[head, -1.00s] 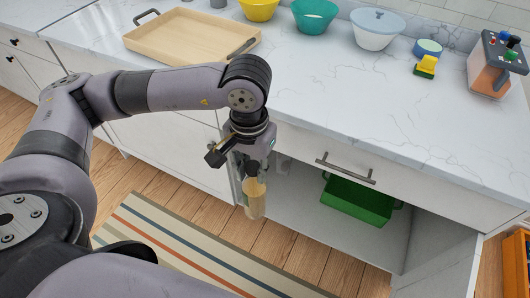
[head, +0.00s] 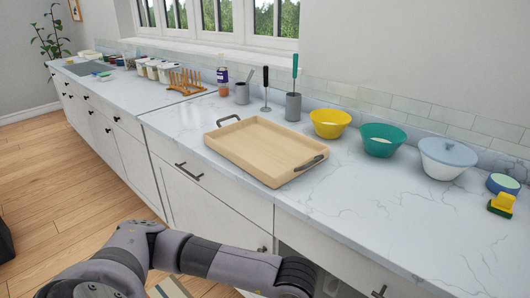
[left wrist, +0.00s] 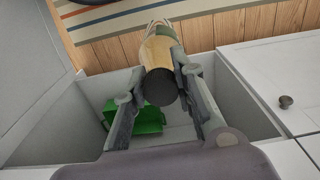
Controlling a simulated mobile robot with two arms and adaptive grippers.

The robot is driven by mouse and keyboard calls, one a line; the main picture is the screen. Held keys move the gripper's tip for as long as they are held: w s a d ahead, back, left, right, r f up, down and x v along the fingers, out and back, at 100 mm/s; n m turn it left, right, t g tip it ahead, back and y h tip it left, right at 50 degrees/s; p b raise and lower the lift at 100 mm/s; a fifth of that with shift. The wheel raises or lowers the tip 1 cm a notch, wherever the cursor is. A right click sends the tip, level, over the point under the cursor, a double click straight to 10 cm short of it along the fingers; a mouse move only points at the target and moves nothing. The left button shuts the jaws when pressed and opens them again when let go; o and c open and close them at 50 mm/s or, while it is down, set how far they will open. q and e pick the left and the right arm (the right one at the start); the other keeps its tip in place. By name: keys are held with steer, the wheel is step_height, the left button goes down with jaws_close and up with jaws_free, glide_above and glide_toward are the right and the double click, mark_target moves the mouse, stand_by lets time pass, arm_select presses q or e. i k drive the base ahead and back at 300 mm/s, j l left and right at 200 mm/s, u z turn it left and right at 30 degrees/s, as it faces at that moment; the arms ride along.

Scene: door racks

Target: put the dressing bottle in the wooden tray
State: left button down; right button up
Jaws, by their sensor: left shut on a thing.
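The dressing bottle (left wrist: 158,55) is pale yellow with a dark cap (left wrist: 161,88). In the left wrist view it sits between the fingers of my left gripper (left wrist: 160,65), which is shut on it. Below and around it show the open cabinet and the striped rug. The wooden tray (head: 262,150) lies on the counter in the middle of the head view, empty, with dark handles at two ends. In the head view my left arm is at the bottom edge; its gripper and the bottle are out of frame there. My right gripper is not in view.
A yellow bowl (head: 330,123), a teal bowl (head: 382,139) and a whitish bowl (head: 447,157) stand right of the tray. Utensil holders (head: 293,106) stand behind it. A green bin (left wrist: 148,117) is in the open cabinet. Counter is clear in front of the bowls.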

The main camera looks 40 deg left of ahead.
mark_target(269, 158)
steer(key=j+z, duration=0.25)
steer(key=j, duration=0.6)
steer(key=k+j+z, duration=0.2)
steer(key=j, duration=0.65)
steer(key=i, duration=0.1)
